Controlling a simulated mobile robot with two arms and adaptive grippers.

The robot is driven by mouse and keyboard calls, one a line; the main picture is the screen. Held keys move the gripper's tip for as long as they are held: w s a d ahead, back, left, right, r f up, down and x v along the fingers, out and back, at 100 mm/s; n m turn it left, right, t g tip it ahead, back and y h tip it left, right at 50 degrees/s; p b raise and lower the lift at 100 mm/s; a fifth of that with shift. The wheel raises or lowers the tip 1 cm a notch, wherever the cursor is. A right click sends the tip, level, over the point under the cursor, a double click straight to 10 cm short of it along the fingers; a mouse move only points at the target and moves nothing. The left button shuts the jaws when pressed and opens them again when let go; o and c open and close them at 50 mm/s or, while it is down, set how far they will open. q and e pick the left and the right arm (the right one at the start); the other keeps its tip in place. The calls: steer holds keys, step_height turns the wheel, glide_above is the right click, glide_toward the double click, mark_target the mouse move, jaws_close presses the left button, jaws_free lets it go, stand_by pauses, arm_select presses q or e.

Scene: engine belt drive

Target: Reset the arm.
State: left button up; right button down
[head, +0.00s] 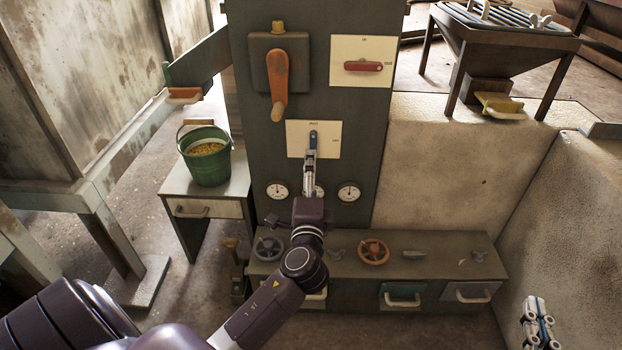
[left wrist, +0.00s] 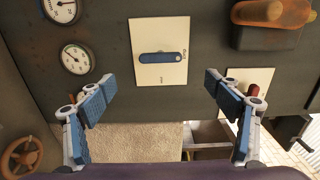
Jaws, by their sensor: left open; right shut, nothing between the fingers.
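My left arm comes in from the lower left in the head view. Its gripper (head: 310,158) is in front of the dark panel, just below the blue handle (head: 313,139). In the left wrist view my left gripper (left wrist: 160,82) has its fingers wide apart, with nothing between them. The blue handle also shows there (left wrist: 162,57) on its white plate (left wrist: 148,33), beyond the fingers. It stands upright in the head view; contact with the gripper is not seen. My right gripper (head: 537,322) is at the lower right of the head view, shut and empty.
An orange lever (head: 277,85) and a red handle (head: 363,66) are higher on the panel (head: 250,140). A low bench (head: 450,247) with valve wheels runs below. A green bucket (head: 205,160) stands on a side table at left. A concrete wall (head: 590,225) is at right.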

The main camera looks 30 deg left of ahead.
arm_select(q)
steer(key=shift+s+d, duration=0.25)
steer(key=shift+s, duration=0.2)
